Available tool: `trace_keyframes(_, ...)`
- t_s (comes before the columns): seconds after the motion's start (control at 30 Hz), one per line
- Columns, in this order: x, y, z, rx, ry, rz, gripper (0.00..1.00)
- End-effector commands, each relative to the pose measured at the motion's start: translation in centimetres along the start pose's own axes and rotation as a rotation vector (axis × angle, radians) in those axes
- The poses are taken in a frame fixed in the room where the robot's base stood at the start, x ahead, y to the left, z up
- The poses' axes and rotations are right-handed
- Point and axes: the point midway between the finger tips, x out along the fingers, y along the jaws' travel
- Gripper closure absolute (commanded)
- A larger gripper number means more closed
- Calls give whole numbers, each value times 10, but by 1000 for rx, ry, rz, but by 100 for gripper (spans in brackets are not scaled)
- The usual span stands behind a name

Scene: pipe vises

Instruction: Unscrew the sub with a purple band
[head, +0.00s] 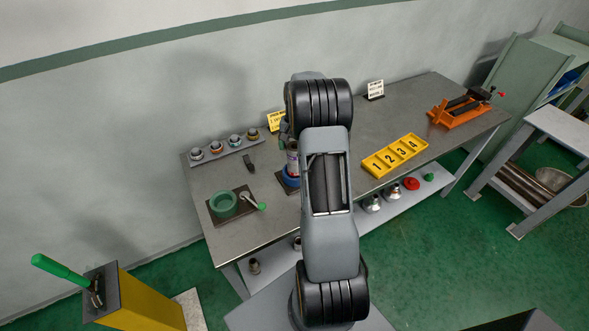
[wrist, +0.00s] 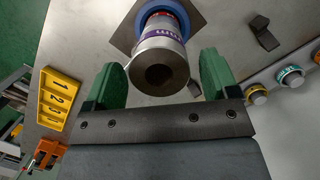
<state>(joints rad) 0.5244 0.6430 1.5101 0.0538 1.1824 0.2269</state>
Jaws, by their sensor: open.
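The sub with a purple band (wrist: 157,48) is a grey metal cylinder with a dark bore in its near end. It stands in a blue round vise (wrist: 181,12) on a dark plate; a bit of red shows between them. In the head view the sub (head: 293,162) and the blue vise (head: 286,181) are partly hidden by my arm. My gripper (wrist: 162,78) is open, with one green finger on each side of the sub's near end. A gap shows on the right; I cannot tell whether the left finger touches.
A rack (head: 226,149) with several banded subs lies at the back left. A green vise (head: 224,204) with a green-tipped handle stands at the left. A yellow numbered tray (head: 395,156) and an orange vise (head: 461,109) are to the right. A small black block (head: 249,162) lies near the rack.

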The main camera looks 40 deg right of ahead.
Motion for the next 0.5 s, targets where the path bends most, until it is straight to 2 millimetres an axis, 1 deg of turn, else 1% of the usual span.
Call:
trace_keyframes(0.1,0,2,1,238,-1,-48,20)
trace_keyframes(0.3,-1,2,1,634,0,-130,20)
trace_keyframes(0.4,-1,3,1,801,0,-163,20)
trace_keyframes(0.5,0,3,2,923,-1,-188,20)
